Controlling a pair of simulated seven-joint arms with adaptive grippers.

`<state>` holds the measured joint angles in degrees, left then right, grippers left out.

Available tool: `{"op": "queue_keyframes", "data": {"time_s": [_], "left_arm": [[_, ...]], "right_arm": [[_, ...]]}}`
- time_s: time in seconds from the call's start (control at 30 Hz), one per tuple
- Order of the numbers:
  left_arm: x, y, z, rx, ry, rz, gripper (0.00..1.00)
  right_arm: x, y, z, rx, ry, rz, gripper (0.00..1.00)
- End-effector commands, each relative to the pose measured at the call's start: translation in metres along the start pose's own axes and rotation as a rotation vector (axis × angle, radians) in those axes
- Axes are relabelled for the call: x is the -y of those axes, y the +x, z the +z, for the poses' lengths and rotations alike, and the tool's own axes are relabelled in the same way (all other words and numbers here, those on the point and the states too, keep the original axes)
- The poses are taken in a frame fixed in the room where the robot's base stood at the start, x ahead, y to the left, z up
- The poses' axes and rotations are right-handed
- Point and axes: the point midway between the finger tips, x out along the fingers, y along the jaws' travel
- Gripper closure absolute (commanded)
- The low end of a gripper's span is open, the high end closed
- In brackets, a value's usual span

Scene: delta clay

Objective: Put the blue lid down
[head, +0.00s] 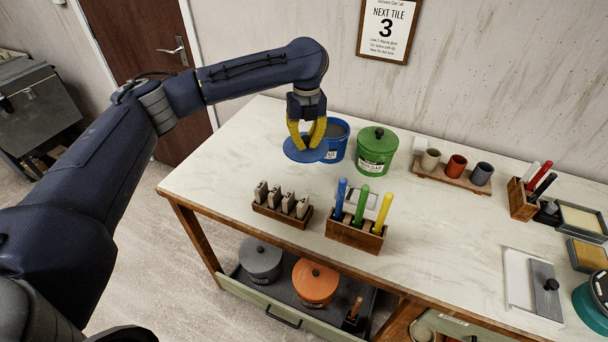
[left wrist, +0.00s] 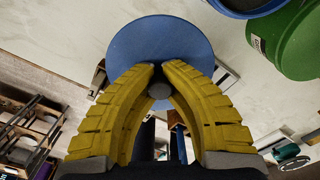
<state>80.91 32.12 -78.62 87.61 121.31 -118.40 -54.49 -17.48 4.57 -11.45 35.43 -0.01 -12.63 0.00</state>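My left gripper (head: 306,138), with yellow fingers, points down and is shut on the dark knob of the blue lid (head: 296,155). The lid is a flat round disc, held about level just left of and in front of the open blue tub (head: 341,146), overlapping its left side in the head view. In the left wrist view the lid (left wrist: 150,38) shows with the fingertips (left wrist: 160,78) closed around its knob, and part of the tub's side (left wrist: 240,8) is at the top right. A gap between lid and table cannot be judged clearly. My right gripper is not in view.
A green lidded tub (head: 376,158) stands right of the blue tub. Wooden holders with stamps (head: 282,212) and coloured tools (head: 355,236) stand nearer the front. A cup tray (head: 452,178) is further right. The table's left end (head: 215,178) is clear.

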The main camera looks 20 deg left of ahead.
Motion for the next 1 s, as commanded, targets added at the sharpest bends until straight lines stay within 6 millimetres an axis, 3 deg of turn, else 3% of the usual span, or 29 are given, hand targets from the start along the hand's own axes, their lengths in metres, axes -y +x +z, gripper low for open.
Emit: {"op": "queue_keyframes", "data": {"time_s": [0.1, 0.33, 0.77, 1.0], "left_arm": [[0.000, 0.029, -0.001, -0.004, -0.001, 0.001, 1.00], [0.000, 0.069, -0.001, -0.002, -0.001, 0.000, 1.00], [0.000, 0.092, -0.001, 0.000, -0.001, 0.000, 1.00], [0.000, 0.121, -0.002, -0.002, -0.001, 0.000, 1.00]], "right_arm": [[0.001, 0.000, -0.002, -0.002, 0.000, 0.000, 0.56], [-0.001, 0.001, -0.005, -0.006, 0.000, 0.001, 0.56], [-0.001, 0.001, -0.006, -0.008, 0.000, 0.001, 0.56], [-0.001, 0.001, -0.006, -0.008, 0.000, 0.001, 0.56]]}}
